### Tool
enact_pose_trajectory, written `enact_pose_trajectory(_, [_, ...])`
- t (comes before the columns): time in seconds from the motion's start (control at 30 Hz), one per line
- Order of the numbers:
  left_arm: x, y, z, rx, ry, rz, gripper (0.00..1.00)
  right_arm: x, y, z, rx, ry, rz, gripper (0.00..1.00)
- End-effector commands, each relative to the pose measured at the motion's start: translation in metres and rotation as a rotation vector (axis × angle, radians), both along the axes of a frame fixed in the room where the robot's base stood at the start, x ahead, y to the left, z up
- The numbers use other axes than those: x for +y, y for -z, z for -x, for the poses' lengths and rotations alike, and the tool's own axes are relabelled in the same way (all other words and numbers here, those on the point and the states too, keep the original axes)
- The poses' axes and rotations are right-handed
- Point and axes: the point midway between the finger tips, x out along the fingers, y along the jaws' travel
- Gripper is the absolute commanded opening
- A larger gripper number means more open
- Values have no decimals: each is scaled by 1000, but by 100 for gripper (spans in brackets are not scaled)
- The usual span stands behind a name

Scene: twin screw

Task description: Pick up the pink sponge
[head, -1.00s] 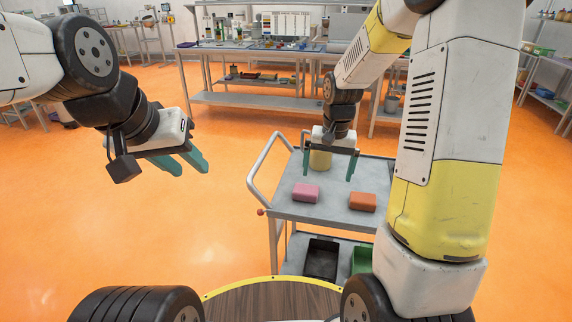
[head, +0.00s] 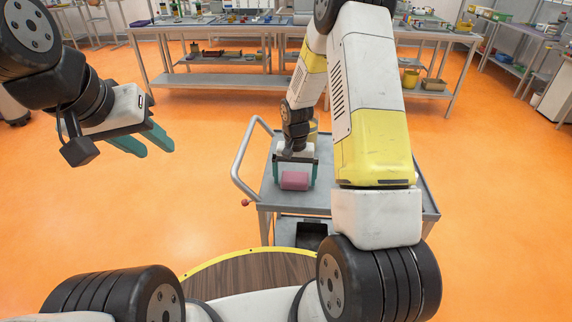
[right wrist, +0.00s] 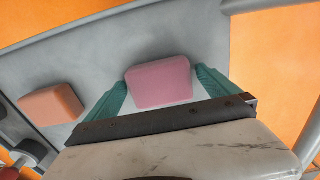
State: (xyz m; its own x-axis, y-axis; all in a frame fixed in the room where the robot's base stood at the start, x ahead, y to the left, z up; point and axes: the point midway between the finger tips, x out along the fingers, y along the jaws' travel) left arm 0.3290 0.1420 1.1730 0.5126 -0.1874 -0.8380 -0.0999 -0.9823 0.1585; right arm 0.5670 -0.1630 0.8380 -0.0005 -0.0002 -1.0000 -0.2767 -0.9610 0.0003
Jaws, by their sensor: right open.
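The pink sponge (head: 295,180) lies on the top shelf of the grey cart. In the right wrist view the pink sponge (right wrist: 160,82) sits between the two green fingers of my right gripper (right wrist: 160,92). My right gripper (head: 295,174) is open around the sponge, with a finger on each side; whether either touches it I cannot tell. My left gripper (head: 148,142) is far off to the left over the floor, apart from the cart, its two green fingers apart and nothing between them.
The cart (head: 265,194) has a raised rim and a handle at its left. An orange sponge (right wrist: 52,104) lies beside the pink one in the right wrist view; my arm hides it in the head view. A black bin (head: 311,235) is on the lower shelf. Benches stand behind.

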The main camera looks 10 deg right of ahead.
Motion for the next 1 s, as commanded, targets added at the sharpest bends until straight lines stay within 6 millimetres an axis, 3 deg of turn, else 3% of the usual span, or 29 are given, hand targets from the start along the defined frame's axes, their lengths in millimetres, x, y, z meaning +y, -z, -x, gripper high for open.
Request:
enact_pose_trajectory(0.3, [0,0,0,0,0,0,36,0,5,0,0,0,0,98])
enact_pose_trajectory(0.6, [0,0,0,0,0,0,36,0,5,0,0,0,0,43])
enact_pose_trajectory(1.0, [0,0,0,0,0,0,36,0,-4,-1,-3,0,0,43])
